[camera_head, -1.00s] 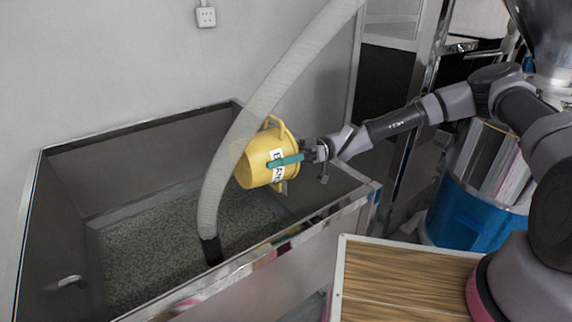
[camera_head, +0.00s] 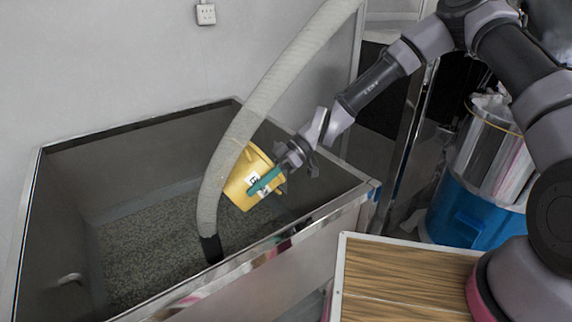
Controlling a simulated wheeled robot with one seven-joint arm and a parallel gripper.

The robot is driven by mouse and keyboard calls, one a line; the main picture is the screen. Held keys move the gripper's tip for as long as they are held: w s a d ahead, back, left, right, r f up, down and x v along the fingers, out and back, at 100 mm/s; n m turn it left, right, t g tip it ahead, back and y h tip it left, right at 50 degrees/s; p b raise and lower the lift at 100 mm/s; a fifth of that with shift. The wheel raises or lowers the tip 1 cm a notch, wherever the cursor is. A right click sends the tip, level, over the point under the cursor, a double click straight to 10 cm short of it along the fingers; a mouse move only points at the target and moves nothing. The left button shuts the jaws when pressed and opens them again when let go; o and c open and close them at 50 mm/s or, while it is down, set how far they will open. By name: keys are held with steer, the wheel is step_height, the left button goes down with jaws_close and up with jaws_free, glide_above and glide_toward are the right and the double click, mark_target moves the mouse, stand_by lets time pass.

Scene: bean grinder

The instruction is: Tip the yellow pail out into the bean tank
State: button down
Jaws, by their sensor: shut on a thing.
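The yellow pail (camera_head: 243,172) with a white label is in the upper right part of the metal bean tank (camera_head: 105,143), below its rim line in the picture. The pail is tilted, and the hose hides its left part. My gripper (camera_head: 268,180) is shut on the pail at its right side, with a teal finger across the label. Small greyish beans (camera_head: 150,250) cover the tank floor. I cannot see into the pail or see beans falling from it.
A thick pale hose (camera_head: 262,100) runs from the top down into the tank, just left of the pail. A wooden-topped surface (camera_head: 405,285) stands right of the tank. A blue-and-metal drum (camera_head: 465,215) stands further right.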

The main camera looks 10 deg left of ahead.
mark_target(256, 196)
steer(key=f+t+h, duration=0.1)
steer(key=s+f+t+h+p, duration=0.1)
steer(key=f, duration=0.1)
steer(key=a+f+t+h, duration=0.1)
steer(key=f, duration=0.1)
steer(key=shift+s+a, duration=0.1)
steer(key=shift+s, duration=0.15)
steer(key=shift+s+a+r+n+t+h+p, duration=0.1)
steer(key=shift+s+a+r+t+h+p, duration=0.1)
steer(key=shift+s+a+t+h+p, duration=0.55)
steer(key=shift+s+a+r+n+t+h+p, duration=0.1)
steer(key=shift+s+r+t+h+p, duration=0.15)
steer(key=shift+t+h+p, duration=0.9)
steer(key=shift+s+a+r+n+t+h+p, duration=0.15)
steer(key=shift+s+a+t+h+p, duration=0.45)
steer(key=shift+t, duration=0.6)
